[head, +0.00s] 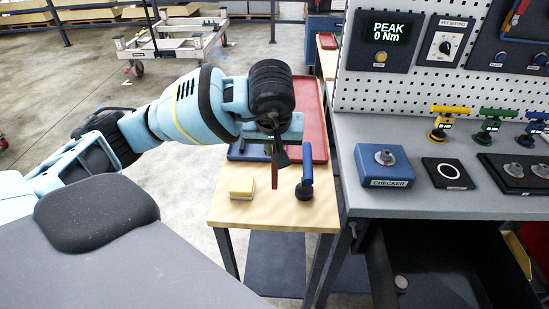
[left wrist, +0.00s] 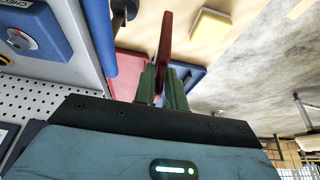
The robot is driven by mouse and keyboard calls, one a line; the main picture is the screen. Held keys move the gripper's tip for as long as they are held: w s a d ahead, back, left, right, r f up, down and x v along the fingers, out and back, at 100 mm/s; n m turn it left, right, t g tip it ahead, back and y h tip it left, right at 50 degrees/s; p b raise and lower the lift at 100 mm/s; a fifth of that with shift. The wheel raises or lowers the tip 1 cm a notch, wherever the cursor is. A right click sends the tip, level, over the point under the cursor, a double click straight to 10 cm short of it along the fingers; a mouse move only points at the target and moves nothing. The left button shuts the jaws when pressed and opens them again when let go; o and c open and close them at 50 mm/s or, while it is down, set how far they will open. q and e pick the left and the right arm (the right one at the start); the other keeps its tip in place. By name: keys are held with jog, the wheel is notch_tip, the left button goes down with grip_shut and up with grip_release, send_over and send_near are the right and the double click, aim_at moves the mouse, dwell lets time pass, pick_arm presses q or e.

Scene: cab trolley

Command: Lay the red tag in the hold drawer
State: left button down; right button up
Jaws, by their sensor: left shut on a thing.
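The red tag (head: 274,172) hangs down from my left gripper (head: 277,150), over the wooden table top. In the left wrist view the red tag (left wrist: 165,38) sticks out from between the green fingers of my left gripper (left wrist: 163,78), which are shut on it. A dark drawer (head: 430,262) stands open under the grey bench, to the right of and below the tag. I see no label on the drawer, and its left part is partly hidden. My right gripper is not in view.
The wooden table (head: 262,216) carries a yellow block (head: 242,187), a blue-handled tool (head: 305,184) and a red tray (head: 317,122). The grey bench (head: 400,205) holds a blue checker box (head: 384,165), a black pad (head: 447,173) and coloured-handled tools. A pegboard stands behind.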

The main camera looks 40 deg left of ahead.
pick_arm(q)
notch_tip(320, 180, down, 3)
jog(key=shift+f, duration=0.5)
jog(key=c, duration=1.5)
grip_release()
jog(key=shift+o, duration=0.2)
jog(key=shift+r, duration=0.1)
